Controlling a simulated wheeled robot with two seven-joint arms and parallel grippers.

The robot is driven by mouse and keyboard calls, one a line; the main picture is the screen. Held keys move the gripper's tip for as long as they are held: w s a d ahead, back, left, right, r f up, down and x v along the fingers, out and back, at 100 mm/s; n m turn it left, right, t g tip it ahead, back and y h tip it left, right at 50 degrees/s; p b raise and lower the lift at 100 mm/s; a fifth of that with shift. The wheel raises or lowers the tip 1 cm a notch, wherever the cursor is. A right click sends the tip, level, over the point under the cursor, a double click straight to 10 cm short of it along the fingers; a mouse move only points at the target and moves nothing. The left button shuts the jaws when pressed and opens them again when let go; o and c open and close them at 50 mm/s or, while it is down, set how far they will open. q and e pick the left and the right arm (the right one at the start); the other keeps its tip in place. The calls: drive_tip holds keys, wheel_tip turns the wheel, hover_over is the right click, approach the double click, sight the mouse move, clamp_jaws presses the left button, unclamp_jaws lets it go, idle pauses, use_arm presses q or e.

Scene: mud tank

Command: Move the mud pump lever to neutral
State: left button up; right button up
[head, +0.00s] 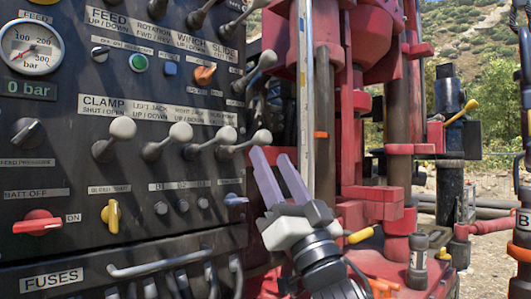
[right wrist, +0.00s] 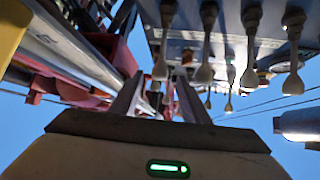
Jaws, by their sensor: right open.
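A row of grey-knobbed levers crosses the middle of the black control panel (head: 60,95) in the head view. The rightmost lever of this lower row (head: 261,137) sticks out to the right; its label is too small to read surely, so I cannot confirm which is the mud pump lever. My right gripper (head: 272,155) is open and empty, its fingertips just below and right of that knob. Contact cannot be told. In the right wrist view, the open fingers (right wrist: 159,97) point toward levers that appear upside down, one knob (right wrist: 160,70) near the gap. My left gripper is not in view.
Other lower-row levers (head: 178,133) stand close by on the left, with another lever (head: 264,61) above. A red rig mast (head: 372,100) and a pale vertical rail (head: 305,90) stand right of the panel. Handles (head: 165,262) run below.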

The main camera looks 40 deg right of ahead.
drive_tip(key=v, duration=0.3)
drive_tip(key=shift+s+f, duration=0.15)
drive_tip(key=shift+s, duration=0.1)
idle(0.4)
